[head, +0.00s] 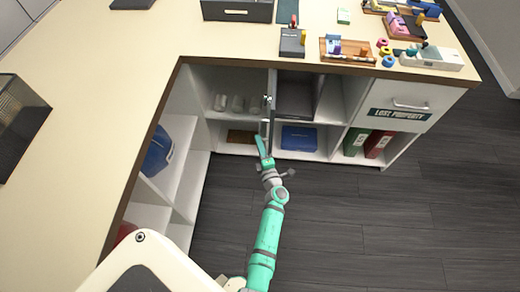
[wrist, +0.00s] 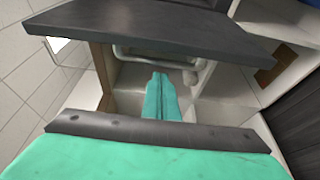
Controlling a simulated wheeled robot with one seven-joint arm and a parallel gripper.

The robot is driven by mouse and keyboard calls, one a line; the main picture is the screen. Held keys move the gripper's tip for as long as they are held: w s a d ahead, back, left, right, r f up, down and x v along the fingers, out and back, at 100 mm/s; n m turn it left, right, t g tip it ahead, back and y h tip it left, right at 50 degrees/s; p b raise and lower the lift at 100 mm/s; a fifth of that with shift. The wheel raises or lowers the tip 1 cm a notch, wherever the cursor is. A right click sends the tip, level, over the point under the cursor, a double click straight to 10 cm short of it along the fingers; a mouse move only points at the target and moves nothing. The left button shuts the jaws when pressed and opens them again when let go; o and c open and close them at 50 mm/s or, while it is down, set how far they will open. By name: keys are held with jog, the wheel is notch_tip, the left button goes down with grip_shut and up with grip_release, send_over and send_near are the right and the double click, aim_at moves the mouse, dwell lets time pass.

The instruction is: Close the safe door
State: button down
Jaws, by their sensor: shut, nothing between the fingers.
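The safe (head: 295,95) is a dark grey box in the upper shelf compartment below the desk top; its front is open and its inside shows. Its door (head: 267,125) stands swung out toward me, seen nearly edge-on at the left side of the safe. My gripper (head: 259,140), green, is shut and empty, just left of the door near its lower part. In the wrist view the fingertips (wrist: 160,76) point into the shelf, and the dark door slab (wrist: 150,25) crosses the top. I cannot tell whether the fingers touch the door.
Several glasses (head: 237,103) stand on the shelf left of the door. A blue box (head: 299,138) and green and red binders (head: 376,143) sit on the lower shelf. A drawer marked LOST PROPERTY (head: 398,114) is at right. The dark floor (head: 350,215) is clear.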

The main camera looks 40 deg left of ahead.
jog(key=shift+w+d, duration=0.45)
jog(key=shift+d, duration=0.3)
jog(key=shift+w+d, duration=0.45)
jog(key=shift+d, duration=0.25)
